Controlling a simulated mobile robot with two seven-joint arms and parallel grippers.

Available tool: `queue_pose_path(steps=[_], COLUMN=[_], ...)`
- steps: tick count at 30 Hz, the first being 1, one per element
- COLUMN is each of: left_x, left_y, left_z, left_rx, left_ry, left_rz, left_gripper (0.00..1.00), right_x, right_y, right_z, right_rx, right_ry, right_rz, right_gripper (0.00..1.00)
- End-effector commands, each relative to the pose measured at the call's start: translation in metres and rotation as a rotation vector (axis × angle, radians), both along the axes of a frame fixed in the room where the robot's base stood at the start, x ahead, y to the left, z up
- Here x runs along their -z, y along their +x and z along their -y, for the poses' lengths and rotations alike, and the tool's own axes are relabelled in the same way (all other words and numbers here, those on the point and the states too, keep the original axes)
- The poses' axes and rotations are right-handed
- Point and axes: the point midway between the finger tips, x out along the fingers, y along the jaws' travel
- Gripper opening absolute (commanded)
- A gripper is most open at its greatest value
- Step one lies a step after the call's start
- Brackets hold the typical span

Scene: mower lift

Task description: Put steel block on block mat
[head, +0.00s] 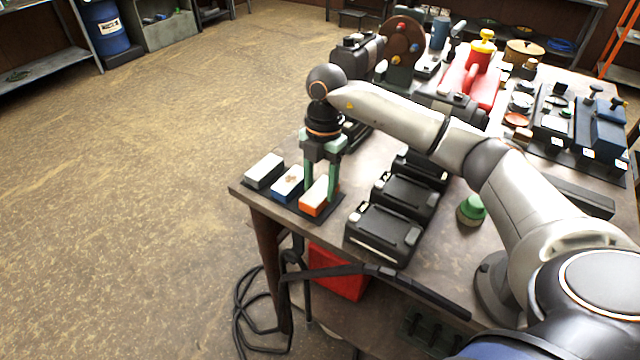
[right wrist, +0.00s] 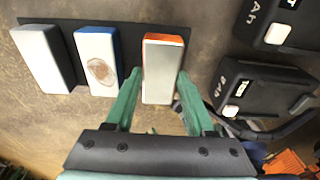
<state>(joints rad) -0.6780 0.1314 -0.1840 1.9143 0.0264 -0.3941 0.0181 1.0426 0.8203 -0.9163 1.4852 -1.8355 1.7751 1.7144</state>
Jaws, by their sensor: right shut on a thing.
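The block with orange sides and a smooth grey top, which I take as the steel block (head: 314,196), is at the right end of the dark block mat (head: 336,208). It also shows in the right wrist view (right wrist: 162,68). My right gripper (head: 321,188) points down from above, its green fingers shut on this block's two sides. The block looks level; I cannot tell whether it rests on the mat or is just above it. A blue-sided block with a brown-stained top (head: 289,182) and a black-sided block with a pale top (head: 264,170) lie left of it on the mat. My left gripper is not in view.
Black battery-like cases (head: 384,234) stand right of the mat. A green-topped object (head: 471,208) is further right. A wheel with coloured knobs (head: 403,40) and a red can (head: 470,77) are behind. The table's left edge is close to the mat. A black bar (head: 385,272) crosses the front edge.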

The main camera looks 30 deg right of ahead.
Motion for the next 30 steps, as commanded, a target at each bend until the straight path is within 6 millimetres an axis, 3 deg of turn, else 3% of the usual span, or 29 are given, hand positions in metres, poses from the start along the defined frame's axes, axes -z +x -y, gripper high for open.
queue_pose_path(steps=[12, 13, 21, 30], left_x=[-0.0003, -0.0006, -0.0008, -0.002], left_y=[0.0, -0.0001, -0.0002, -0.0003], left_z=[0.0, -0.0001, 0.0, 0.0], left_rx=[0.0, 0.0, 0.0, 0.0], left_ry=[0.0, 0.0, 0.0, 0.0], left_rz=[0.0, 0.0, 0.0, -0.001], left_gripper=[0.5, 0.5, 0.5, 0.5], right_x=[0.0097, 0.0102, 0.0097, 0.0047], right_y=[0.0005, 0.0001, 0.0001, 0.0005], right_z=[-0.0002, -0.0001, 0.0, 0.0001], right_rx=[0.0, 0.0, 0.0, 0.0], right_ry=[0.002, 0.001, 0.001, 0.0], right_rz=[0.004, 0.002, 0.002, 0.003], right_gripper=[0.0, 0.57, 0.84, 0.84])
